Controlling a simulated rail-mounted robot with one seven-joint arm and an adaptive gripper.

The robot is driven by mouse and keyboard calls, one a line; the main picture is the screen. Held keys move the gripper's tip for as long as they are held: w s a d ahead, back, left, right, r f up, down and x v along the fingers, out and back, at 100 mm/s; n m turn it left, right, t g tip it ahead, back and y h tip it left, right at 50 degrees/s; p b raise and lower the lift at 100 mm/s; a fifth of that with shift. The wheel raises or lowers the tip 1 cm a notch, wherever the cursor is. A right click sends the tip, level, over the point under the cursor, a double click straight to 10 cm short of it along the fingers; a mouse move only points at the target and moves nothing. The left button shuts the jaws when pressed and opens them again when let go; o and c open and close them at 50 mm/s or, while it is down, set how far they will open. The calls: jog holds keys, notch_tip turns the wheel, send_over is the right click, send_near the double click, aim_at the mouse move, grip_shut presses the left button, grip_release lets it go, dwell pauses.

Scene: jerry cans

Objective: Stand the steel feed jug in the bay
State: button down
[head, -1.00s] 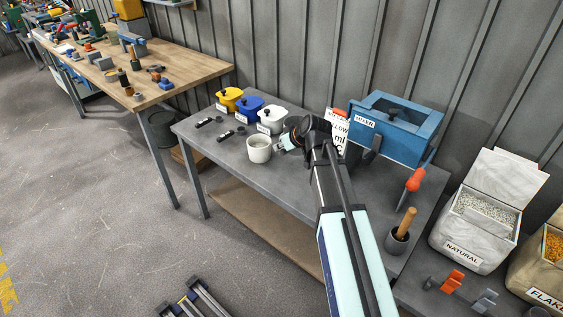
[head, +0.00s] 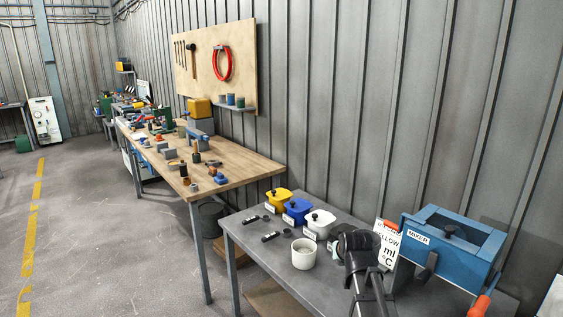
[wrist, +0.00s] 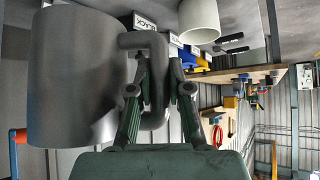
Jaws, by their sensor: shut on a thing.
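The steel feed jug (wrist: 75,80) is a large grey cylinder filling the left of the wrist view, with a thick looped handle (wrist: 140,40) on its side. My gripper (wrist: 158,88) is shut on that handle, one finger on each side. In the head view my wrist (head: 358,242) is over the grey table beside the blue mixer, and it hides most of the jug and the fingertips. I cannot tell whether the jug touches the table. I cannot make out the bay in either view.
On the grey table stand a white cup (head: 303,254), yellow (head: 278,196), blue (head: 297,209) and white (head: 319,223) lidded containers, a printed sign (head: 388,243) and the blue mixer (head: 452,246). A wooden workbench (head: 240,165) with tools stands further back. Open floor lies left.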

jog(key=s+a+f, duration=0.1)
jog(key=f, duration=0.1)
jog(key=s+a+f, duration=0.1)
jog(key=f, duration=0.1)
jog(key=shift+s+a, duration=0.2)
jog(key=shift+s, duration=0.2)
jog(key=shift+r, duration=0.1)
